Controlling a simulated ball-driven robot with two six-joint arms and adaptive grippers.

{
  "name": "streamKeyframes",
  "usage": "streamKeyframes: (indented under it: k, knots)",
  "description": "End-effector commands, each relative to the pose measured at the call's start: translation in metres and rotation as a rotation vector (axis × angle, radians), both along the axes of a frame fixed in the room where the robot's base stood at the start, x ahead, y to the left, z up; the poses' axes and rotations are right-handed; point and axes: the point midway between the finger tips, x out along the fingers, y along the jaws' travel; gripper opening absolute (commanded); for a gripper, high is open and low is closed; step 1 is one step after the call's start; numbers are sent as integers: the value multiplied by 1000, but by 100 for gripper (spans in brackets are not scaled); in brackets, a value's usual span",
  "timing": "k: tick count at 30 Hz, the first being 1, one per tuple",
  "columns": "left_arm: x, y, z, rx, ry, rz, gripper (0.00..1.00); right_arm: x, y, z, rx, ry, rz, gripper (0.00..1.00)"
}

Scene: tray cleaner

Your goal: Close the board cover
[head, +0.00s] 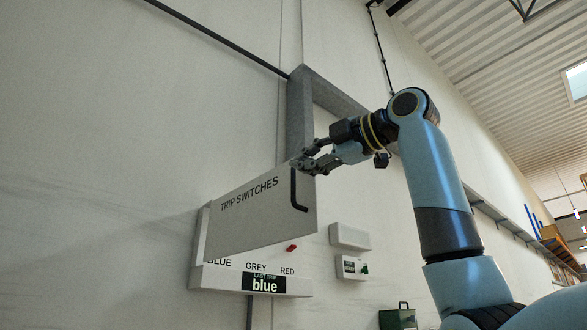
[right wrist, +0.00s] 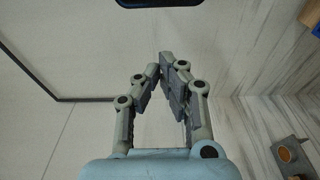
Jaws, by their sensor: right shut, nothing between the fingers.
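The board cover (head: 255,215) is a grey panel lettered "TRIP SWITCHES". It stands swung out from the wall board (head: 212,276), seemingly hinged at its left side. A dark bar handle (head: 293,190) is near its free right edge. Below the cover, the board shows the labels BLUE, GREY and RED and a display (head: 264,282) reading "blue".
A grey duct frame (head: 300,110) runs on the wall behind my right gripper. Small wall boxes (head: 350,236) and (head: 351,267) sit right of the board, with a small red part (head: 291,248) near them. A green case (head: 398,318) is at the bottom. Left of the cover the wall is bare.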

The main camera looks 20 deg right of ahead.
Motion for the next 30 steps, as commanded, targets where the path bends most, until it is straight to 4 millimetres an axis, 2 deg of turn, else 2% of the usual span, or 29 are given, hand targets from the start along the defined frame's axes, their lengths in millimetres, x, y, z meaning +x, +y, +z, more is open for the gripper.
streamKeyframes:
  k: [4, 15, 18, 21, 30]
  knots:
    - [-1, -11, 9, -12, 0, 4, 0, 20, 12, 1, 2, 6, 5, 0]
    - [1, -1, 43, -1, -1, 1, 0, 86, 45, 1, 0, 6, 0, 0]
    - [1, -1, 48, -1, -1, 1, 0, 81, 24, 0, -1, 4, -5, 0]
    - [3, 2, 52, 3, -4, -1, 0, 79, 14, 0, -1, 4, -4, 0]
    - [3, -2, 53, -2, -4, 0, 0, 77, 6, -2, 1, 5, 0, 0]
